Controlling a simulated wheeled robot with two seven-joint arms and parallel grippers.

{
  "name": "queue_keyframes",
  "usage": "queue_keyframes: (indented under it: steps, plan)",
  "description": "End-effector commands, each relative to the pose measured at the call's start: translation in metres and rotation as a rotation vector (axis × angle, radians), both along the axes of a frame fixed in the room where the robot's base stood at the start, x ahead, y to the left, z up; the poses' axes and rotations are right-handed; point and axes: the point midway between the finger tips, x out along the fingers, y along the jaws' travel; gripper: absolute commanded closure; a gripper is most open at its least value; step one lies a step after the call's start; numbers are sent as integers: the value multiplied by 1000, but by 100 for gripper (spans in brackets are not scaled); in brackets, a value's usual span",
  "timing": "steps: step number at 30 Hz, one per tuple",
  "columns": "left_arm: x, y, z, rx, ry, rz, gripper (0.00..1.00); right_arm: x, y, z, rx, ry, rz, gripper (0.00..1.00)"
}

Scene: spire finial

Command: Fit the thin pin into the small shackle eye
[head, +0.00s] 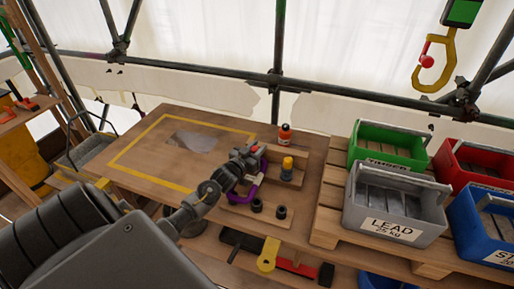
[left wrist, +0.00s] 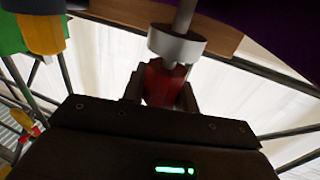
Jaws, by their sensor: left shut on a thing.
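My left gripper (head: 249,152) is over the workbench at the purple shackle (head: 246,196). In the left wrist view, its jaws (left wrist: 162,95) are shut on the red grip (left wrist: 168,82) of the thin pin. Beyond the grip are a silver collar (left wrist: 177,45) and a thin grey shank (left wrist: 185,14), which runs out of the top of the frame. Part of the purple shackle (left wrist: 285,20) shows at the upper right there, apart from the visible shank. The pin's tip and the small eye are hidden, so I cannot tell whether they meet. My right gripper is not in view.
Green (head: 385,145), grey (head: 390,215), red and blue crates stand at the right. The bench's left part (head: 140,150) is mostly clear.

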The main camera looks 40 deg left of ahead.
Motion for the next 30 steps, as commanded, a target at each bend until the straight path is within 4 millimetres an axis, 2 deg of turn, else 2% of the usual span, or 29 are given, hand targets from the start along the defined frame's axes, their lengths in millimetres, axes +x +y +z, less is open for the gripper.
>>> queue_keyframes:
  steps: [15, 16, 21, 30]
  plan:
    - [0, 0, -14, 0, -1, 0, 98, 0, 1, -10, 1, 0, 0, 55]
    - [0, 0, -13, 0, -1, 0, 70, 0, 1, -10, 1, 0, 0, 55]
    - [0, 0, -13, 0, -1, 0, 47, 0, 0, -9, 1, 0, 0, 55]
    - [0, 0, -12, 0, 0, 0, 45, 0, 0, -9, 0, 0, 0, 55]
